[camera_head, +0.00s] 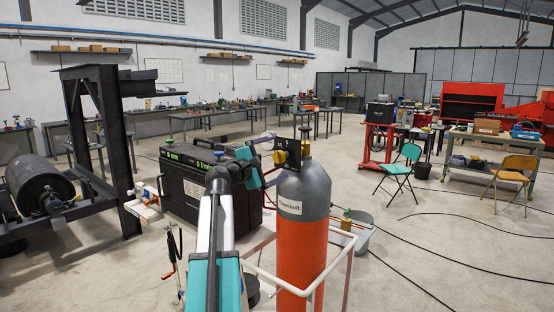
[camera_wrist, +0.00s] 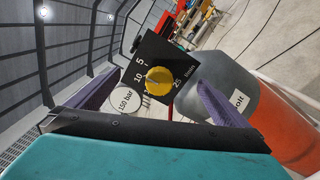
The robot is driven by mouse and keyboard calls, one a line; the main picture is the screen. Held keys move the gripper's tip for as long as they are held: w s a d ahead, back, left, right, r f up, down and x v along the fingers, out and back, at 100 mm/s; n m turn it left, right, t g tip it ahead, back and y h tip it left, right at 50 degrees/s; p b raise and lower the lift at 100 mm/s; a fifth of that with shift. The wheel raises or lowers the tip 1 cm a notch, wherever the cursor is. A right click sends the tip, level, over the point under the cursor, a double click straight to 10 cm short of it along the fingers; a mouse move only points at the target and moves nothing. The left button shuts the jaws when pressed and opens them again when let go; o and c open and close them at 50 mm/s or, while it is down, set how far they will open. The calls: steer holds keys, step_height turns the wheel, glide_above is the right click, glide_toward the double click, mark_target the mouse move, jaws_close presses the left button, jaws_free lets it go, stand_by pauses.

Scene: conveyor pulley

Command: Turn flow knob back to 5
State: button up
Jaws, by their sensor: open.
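The yellow flow knob (camera_wrist: 159,81) sits on a black plate (camera_wrist: 150,55) marked 5, 10 and 25 with l/min. I cannot tell which number the knob points to. A round gauge reading 150 bar (camera_wrist: 125,101) is beside the plate. In the head view the knob (camera_head: 280,157) shows on top of the grey and red gas cylinder (camera_head: 303,190). My gripper (camera_wrist: 161,82) is open, with one purple finger on each side of the knob in the wrist view. The fingers look apart from the knob; how far they are from it is hard to tell.
A white tube frame (camera_head: 345,265) surrounds the cylinder. A black welding machine (camera_head: 190,185) stands left of it, and a grey bucket (camera_head: 362,232) behind it to the right. Cables lie on the floor at right. Open floor lies towards the teal chair (camera_head: 405,165).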

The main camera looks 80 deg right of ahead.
steer(key=shift+v, duration=1.3)
